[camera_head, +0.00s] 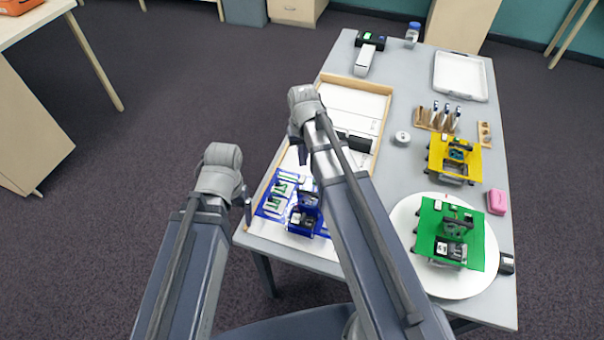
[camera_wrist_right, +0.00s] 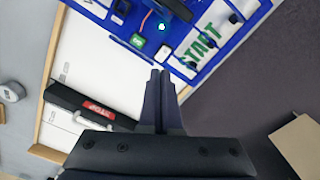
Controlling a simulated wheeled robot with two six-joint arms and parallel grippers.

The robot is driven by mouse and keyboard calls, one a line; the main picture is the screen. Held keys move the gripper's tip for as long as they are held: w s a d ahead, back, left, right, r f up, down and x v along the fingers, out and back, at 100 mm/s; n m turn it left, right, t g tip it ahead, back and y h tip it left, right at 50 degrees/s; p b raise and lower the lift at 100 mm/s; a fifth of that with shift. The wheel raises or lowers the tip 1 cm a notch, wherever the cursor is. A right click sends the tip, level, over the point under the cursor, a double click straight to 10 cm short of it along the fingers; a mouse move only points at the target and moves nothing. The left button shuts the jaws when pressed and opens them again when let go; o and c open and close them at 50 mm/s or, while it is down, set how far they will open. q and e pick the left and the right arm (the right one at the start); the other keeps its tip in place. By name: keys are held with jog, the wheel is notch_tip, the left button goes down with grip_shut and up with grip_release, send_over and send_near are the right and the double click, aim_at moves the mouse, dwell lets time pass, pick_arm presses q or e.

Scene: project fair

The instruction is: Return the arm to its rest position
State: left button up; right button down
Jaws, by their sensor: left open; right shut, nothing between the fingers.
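My left gripper (camera_head: 245,206) hangs just off the table's left edge; its fingers are small and dark in the head view. My right gripper (camera_head: 303,153) is above the wooden-framed white board. In the right wrist view its two fingers (camera_wrist_right: 160,76) are together with nothing between them. The fingertips show close to the edge of the blue board (camera_wrist_right: 222,38), which bears the word START; how high they are above it I cannot tell. My right arm hides part of the table's middle.
The grey table (camera_head: 407,170) holds a blue model (camera_head: 307,215), a yellow model (camera_head: 455,158) and a green model (camera_head: 449,232) on a white disc (camera_head: 402,221). A black block (camera_wrist_right: 90,106) with a red label lies on the framed board (camera_head: 360,98). A white tray (camera_head: 461,96) is far right.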

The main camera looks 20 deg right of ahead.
jog(key=shift+r, duration=0.45)
jog(key=shift+a, duration=0.1)
jog(key=s+a+n+h, duration=0.1)
jog(key=s+a+n, duration=0.3)
jog(key=s+a, duration=0.6)
jog(key=s, duration=0.4)
jog(key=shift+s+a+n, duration=0.15)
jog(key=shift+s+n, duration=0.05)
jog(key=shift+n, duration=0.1)
